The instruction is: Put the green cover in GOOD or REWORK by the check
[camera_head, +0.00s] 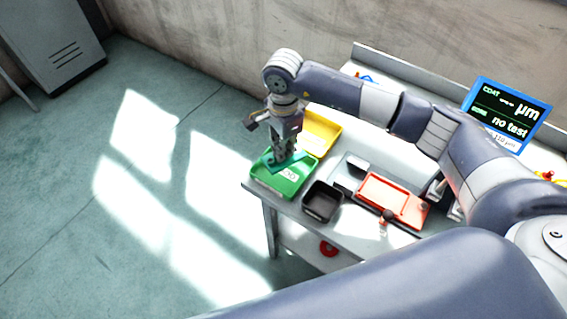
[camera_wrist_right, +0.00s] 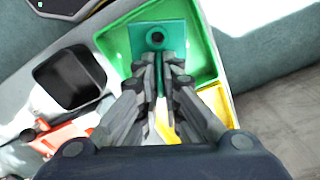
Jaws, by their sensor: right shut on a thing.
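The green cover (camera_wrist_right: 176,34) is a flat teal-green plate with a dark round hole, seen in the right wrist view. My right gripper (camera_wrist_right: 160,75) is shut on it and holds it over the green tray (camera_wrist_right: 207,70). In the head view my right gripper (camera_head: 280,158) points down over the green tray (camera_head: 293,185), and the cover (camera_head: 267,160) shows partly beside its fingers. I cannot tell whether the cover touches the tray floor. The yellow tray (camera_head: 331,130) is just behind the green one. The screen (camera_head: 506,113) reads "no test" and "µm". My left gripper is not in view.
A black bin (camera_head: 322,202) stands right of the green tray. A red-orange tray (camera_head: 393,200) and a small upright item (camera_head: 386,222) are farther right. The green tray sits at the table's left edge. My right arm spans above the table.

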